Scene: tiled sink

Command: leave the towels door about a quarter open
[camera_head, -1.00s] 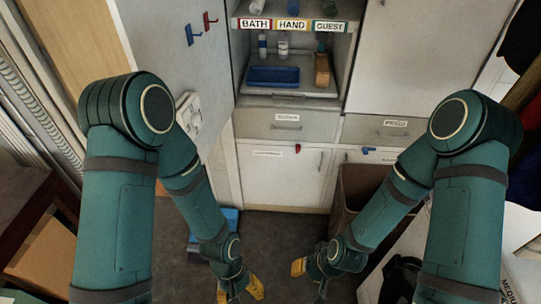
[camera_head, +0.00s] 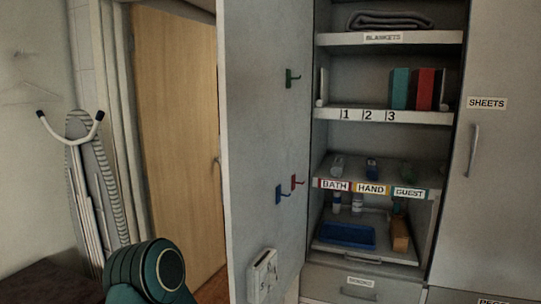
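A tall grey cupboard door (camera_head: 262,130) stands wide open at the left of an open cupboard, its inner face toward me. It carries green, blue and red hooks and a white box low down. No towels label shows on it, so I cannot tell its name. The closed door to the right (camera_head: 490,190) is labelled SHEETS and has a vertical handle. Neither of my grippers is in view; only part of my teal left arm shows at the bottom left.
The open cupboard has shelves labelled BLANKETS, 1 2 3 and BATH HAND GUEST (camera_head: 370,189). A blue tray (camera_head: 347,235) sits lower down, above a drawer (camera_head: 360,284). A wooden door (camera_head: 182,140) and an ironing board (camera_head: 95,185) stand at the left.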

